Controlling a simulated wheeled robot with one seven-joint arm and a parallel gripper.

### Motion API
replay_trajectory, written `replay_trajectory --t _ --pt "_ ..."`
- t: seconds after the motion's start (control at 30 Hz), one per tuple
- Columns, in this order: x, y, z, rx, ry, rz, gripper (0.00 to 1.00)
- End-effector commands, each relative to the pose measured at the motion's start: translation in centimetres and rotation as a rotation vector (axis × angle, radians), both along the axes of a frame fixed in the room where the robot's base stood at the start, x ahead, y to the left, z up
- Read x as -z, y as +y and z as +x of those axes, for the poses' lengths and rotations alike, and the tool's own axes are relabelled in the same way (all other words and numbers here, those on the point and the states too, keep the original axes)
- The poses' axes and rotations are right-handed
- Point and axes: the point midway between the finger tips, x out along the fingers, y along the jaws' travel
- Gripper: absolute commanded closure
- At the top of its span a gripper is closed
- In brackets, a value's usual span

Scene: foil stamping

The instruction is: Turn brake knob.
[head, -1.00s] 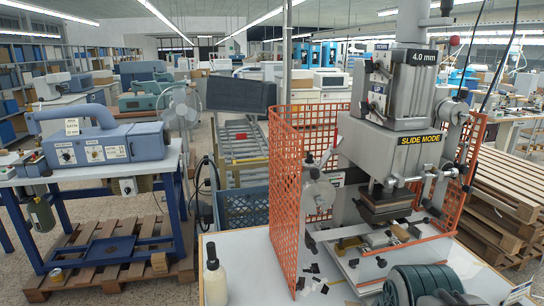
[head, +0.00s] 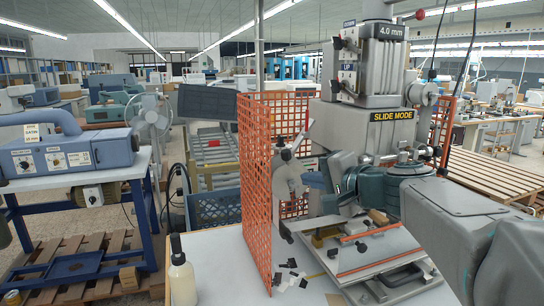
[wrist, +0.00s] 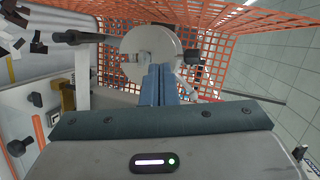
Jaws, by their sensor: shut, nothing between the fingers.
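A grey hand wheel (head: 284,185) with black knobs stands at the left side of the stamping press (head: 375,135), inside the orange mesh guard. In the wrist view the round grey disc (wrist: 152,45) lies straight ahead of my fingers. One black knob (wrist: 192,57) sits at its right edge and a black handle (wrist: 72,37) reaches out to its left. I cannot tell which of these is the brake knob. My gripper (head: 312,179) is shut and empty, its blue fingers (wrist: 158,72) at the disc's lower face. Whether they touch it is unclear.
The orange mesh guard (head: 257,190) stands close to the left and behind the wheel. The press bed (head: 375,250) lies below my arm. A white bottle (head: 181,275) stands at the table's front left. Small black and white pieces (head: 290,277) lie on the table.

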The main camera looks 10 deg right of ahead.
Motion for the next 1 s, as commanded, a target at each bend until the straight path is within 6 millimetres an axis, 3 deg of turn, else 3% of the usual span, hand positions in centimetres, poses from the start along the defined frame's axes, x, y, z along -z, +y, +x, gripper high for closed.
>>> replay_trajectory --t 0.2,0.37,0.57,0.9,1.0 --pt "-3.1 -4.7 2.9 0.139 -0.13 0.194 1.0" --pt "-4.4 -6.0 3.7 0.175 -0.169 0.246 1.0" --pt "-4.6 -5.5 5.8 0.178 -0.17 0.251 1.0" --pt "-4.7 -3.4 12.2 0.177 -0.168 0.252 1.0" --pt "-4.8 -2.2 13.1 0.173 -0.171 0.253 1.0"
